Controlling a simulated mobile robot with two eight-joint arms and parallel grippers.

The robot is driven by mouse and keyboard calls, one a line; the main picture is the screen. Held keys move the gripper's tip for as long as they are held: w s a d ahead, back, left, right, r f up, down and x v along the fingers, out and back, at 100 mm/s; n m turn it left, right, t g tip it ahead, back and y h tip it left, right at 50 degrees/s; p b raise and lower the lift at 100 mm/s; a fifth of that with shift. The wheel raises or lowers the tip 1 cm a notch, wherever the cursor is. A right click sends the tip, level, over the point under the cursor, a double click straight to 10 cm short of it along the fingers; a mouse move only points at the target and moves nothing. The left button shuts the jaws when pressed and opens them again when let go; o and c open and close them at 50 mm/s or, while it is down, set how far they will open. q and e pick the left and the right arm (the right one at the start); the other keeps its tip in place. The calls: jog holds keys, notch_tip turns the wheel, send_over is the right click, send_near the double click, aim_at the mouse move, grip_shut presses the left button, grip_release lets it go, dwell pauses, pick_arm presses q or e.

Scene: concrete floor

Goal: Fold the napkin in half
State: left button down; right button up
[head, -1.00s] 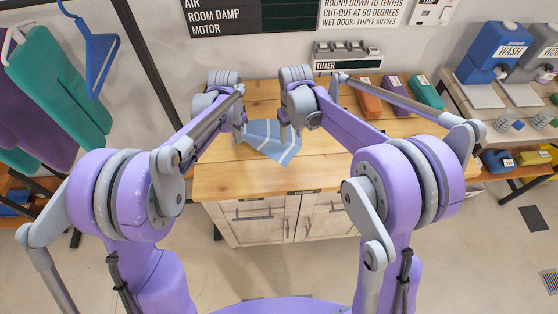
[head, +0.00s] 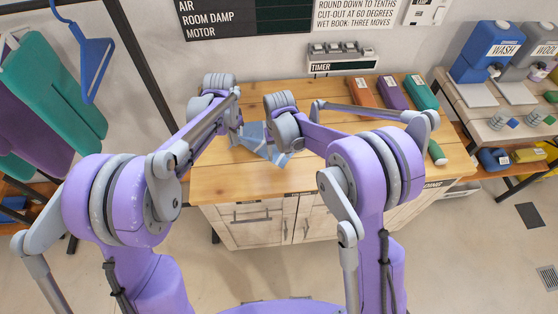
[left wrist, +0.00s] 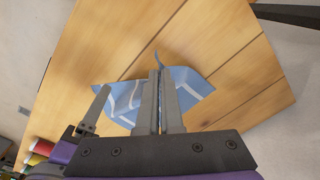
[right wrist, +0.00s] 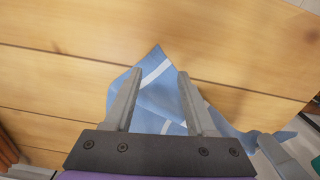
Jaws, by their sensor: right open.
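The blue napkin with white stripes (head: 253,134) lies bunched on the wooden table, partly hidden by my grippers in the head view. In the left wrist view, my left gripper (left wrist: 160,78) is shut, with a bit of the napkin (left wrist: 190,78) poking out at its fingertips. My right gripper (right wrist: 160,72) is open. In the right wrist view, the napkin (right wrist: 155,95) shows between and below its fingers, with one corner pointing away past them. A stretch of cloth runs to the lower right there. Whether the right fingers touch the cloth cannot be told.
The wooden table (head: 235,185) is bare in front of the napkin. Orange, purple and teal boxes (head: 393,92) lie at its back right, and a green bottle (head: 436,153) at its right. A timer unit (head: 342,58) is on the wall behind.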

jog(key=shift+f, duration=1)
jog(key=shift+c, duration=0.3)
grip_shut()
jog(key=shift+r, duration=2.5)
